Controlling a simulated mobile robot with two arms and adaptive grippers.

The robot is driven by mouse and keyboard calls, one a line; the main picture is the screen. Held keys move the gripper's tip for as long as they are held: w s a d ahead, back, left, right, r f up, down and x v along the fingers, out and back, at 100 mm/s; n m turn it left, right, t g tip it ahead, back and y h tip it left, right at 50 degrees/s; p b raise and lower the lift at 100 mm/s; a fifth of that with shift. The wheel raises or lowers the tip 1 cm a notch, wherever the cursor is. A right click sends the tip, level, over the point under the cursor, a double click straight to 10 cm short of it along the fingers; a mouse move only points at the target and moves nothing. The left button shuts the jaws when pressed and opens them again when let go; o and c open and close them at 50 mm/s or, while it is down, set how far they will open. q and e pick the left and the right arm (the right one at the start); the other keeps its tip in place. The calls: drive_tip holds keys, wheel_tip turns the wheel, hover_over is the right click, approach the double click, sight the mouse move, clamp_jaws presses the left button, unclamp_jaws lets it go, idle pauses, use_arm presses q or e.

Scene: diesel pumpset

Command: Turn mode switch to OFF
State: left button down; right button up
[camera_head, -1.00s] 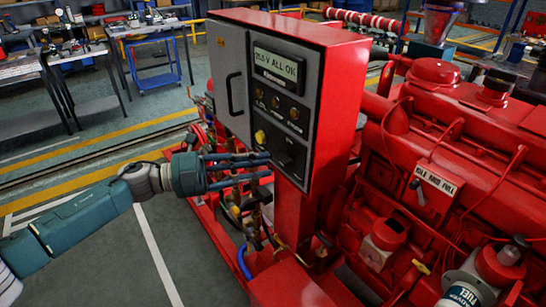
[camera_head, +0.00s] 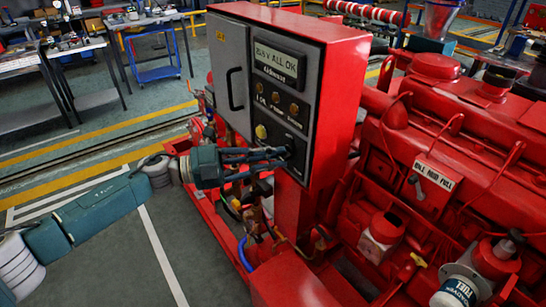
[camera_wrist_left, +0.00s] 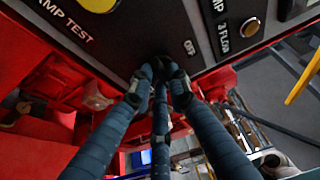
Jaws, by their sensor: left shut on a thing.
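The mode switch (camera_wrist_left: 158,62) is a small dark knob low on the black face of the control panel (camera_head: 283,85). My left gripper (camera_head: 286,153) reaches in from the left, its fingertips at the knob. In the left wrist view, the three blue fingers of the left gripper (camera_wrist_left: 160,75) come together on the knob and hide most of it. An OFF label (camera_wrist_left: 190,47) shows just right of the fingertips. The knob's pointer is hidden, so its setting cannot be told. My right gripper is not in view.
A yellow button (camera_head: 261,132) sits just above the left fingers, beside the LAMP TEST label in the wrist view. The red engine (camera_head: 440,150) stands close on the right. Hoses and pipes (camera_head: 240,205) lie below the arm. The floor at left is open.

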use_arm(q)
drive_tip(key=shift+f, duration=0.1)
drive_tip(key=n+t, duration=0.2)
drive_tip(key=n, duration=0.5)
drive_tip(key=n+t+p, duration=0.1)
drive_tip(key=n+t, duration=0.2)
drive_tip(key=n, duration=0.4)
drive_tip(key=s+n+t+h+p, duration=0.1)
drive_tip(key=n+t, duration=0.2)
drive_tip(key=n, duration=0.4)
drive_tip(key=shift+d+f, duration=0.15)
drive_tip(key=shift+d, duration=0.25)
drive_tip(key=shift+n, duration=0.4)
drive_tip(key=c, duration=1.9)
unclamp_jaws()
drive_tip(key=shift+c, duration=0.2)
